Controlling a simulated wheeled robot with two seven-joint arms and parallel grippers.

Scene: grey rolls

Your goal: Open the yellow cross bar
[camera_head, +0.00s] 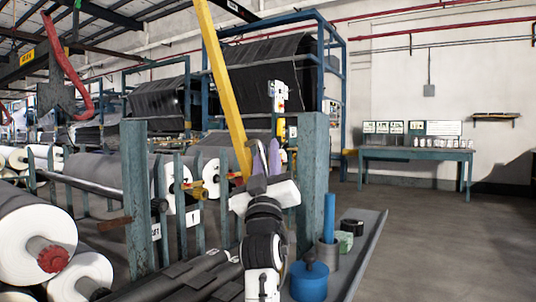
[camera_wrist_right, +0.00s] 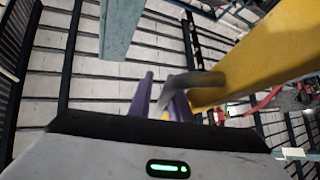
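The yellow cross bar (camera_head: 222,75) stands steeply raised in the head view, leaning left, its top cut off by the frame. In the right wrist view the bar (camera_wrist_right: 275,55) runs across the upper right. A dark grey curved handle (camera_wrist_right: 190,82) sticks out from it. My right gripper (camera_head: 266,160) is at the bar's lower end, purple fingers pointing up. In the wrist view its fingers (camera_wrist_right: 162,98) are apart, with the handle's bent end between them. A narrow gap shows beside the left finger, and firm contact is not visible. My left gripper is not in view.
Teal posts stand left (camera_head: 137,200) and right (camera_head: 312,165) of my right arm. A grey ledge (camera_head: 362,262) carries a blue container (camera_head: 309,281) and other small items. White rolls (camera_head: 50,240) lie at left. Open floor extends right toward a teal table (camera_head: 415,154).

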